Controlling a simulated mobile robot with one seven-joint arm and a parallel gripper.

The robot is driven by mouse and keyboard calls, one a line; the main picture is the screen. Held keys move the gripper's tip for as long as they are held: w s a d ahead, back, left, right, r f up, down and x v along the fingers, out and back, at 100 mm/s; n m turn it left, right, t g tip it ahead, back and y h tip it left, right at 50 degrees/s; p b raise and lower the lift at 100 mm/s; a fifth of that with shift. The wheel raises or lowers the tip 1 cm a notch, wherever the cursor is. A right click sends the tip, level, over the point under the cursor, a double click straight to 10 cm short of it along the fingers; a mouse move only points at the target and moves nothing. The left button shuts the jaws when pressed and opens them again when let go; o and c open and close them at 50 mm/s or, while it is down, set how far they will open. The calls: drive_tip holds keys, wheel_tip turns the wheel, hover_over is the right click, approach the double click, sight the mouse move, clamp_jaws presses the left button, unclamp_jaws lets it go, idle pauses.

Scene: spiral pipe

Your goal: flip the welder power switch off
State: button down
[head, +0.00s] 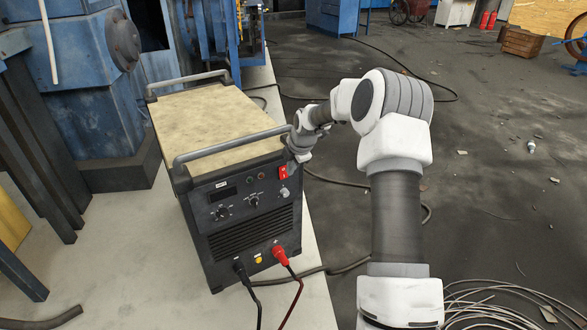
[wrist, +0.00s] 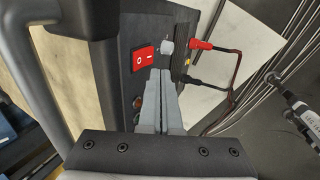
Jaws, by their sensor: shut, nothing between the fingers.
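The welder (head: 226,172) is a dark box with a beige top, standing on a pale slab. Its red power switch (head: 283,172) is at the upper right of the front panel. In the wrist view the switch (wrist: 143,58) shows white O and I marks; which side is pressed I cannot tell. My gripper (head: 291,160) is at the panel's upper right corner, beside the switch. In the wrist view its fingers (wrist: 162,75) are shut together and empty, with tips just beside the switch and a grey knob (wrist: 167,47). Whether they touch the panel is unclear.
A metal handle (head: 230,145) crosses the welder's front top edge, close to my gripper. Red (head: 280,254) and black (head: 240,266) cables plug into the lower front. Coiled wire (head: 500,305) lies on the floor at right. Blue machinery (head: 95,75) stands behind left.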

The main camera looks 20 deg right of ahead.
drive_tip(key=w+r+p+v, duration=0.1)
drive_tip(key=v, duration=0.9)
drive_tip(key=shift+w+a, duration=0.15)
drive_tip(key=shift+w, duration=0.25)
